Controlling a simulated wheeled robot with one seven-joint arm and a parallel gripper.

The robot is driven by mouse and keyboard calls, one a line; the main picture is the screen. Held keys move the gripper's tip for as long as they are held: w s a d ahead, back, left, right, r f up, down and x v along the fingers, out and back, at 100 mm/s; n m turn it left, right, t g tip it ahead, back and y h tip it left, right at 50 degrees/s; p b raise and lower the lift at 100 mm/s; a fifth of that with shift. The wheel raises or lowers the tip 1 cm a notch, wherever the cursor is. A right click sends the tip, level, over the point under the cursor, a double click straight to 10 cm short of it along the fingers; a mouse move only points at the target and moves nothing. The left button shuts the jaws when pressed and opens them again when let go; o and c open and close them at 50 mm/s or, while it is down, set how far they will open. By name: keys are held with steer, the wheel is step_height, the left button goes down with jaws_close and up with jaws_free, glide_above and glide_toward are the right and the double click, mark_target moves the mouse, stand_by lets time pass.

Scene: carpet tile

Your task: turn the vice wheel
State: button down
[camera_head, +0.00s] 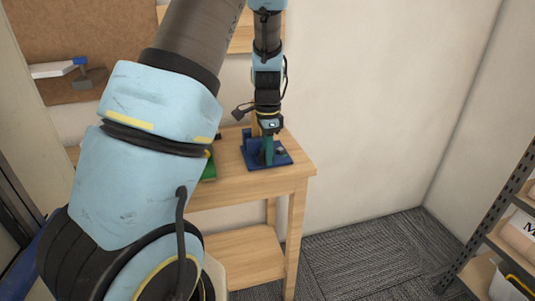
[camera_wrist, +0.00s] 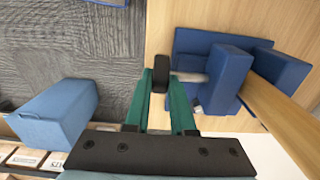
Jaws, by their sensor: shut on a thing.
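The blue vice (camera_wrist: 226,80) sits on the wooden bench, with a wooden board (camera_wrist: 278,108) between its blue blocks. Its black wheel (camera_wrist: 160,73) is at the end of a short grey shaft (camera_wrist: 190,77), facing left in the wrist view. My gripper (camera_wrist: 161,80) has its two teal fingers on either side of the wheel, shut on it. In the head view my gripper (camera_head: 267,150) is over the vice base (camera_head: 277,160) near the bench's right end and hides the wheel and most of the vice.
The wooden bench (camera_head: 240,184) has a green item (camera_head: 210,168) partly hidden behind my arm. A grey metal shelf (camera_head: 480,240) with boxes stands at the right. Bare carpet (camera_head: 370,245) lies between. A blue box (camera_wrist: 55,115) shows at left in the wrist view.

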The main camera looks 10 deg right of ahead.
steer(key=shift+a+f+h+b, duration=0.15)
steer(key=shift+h+b, duration=0.15)
steer(key=shift+b, duration=0.7)
steer(key=b, duration=0.2)
steer(key=shift+f+h+b, duration=0.15)
steer(key=shift+h+b, duration=0.25)
steer(key=h+b, duration=0.1)
steer(key=b, duration=0.3)
steer(key=h+b, duration=0.2)
steer(key=b, duration=0.3)
steer(key=shift+a+f+t, duration=0.2)
steer(key=shift+a+t, duration=0.1)
steer(key=h+b, duration=0.2)
steer(key=b, duration=0.4)
steer(key=shift+a+r+b, duration=0.1)
steer(key=shift+b, duration=0.3)
steer(key=h+b, duration=0.1)
steer(key=b, duration=0.2)
steer(key=shift+r, duration=0.2)
steer(key=shift+r+h+b, duration=0.2)
steer(key=shift+h+b, duration=0.1)
steer(key=shift+b, duration=0.2)
steer(key=c, duration=0.8)
jaws_free()
steer(key=shift+o, duration=0.2)
steer(key=shift+a, duration=0.1)
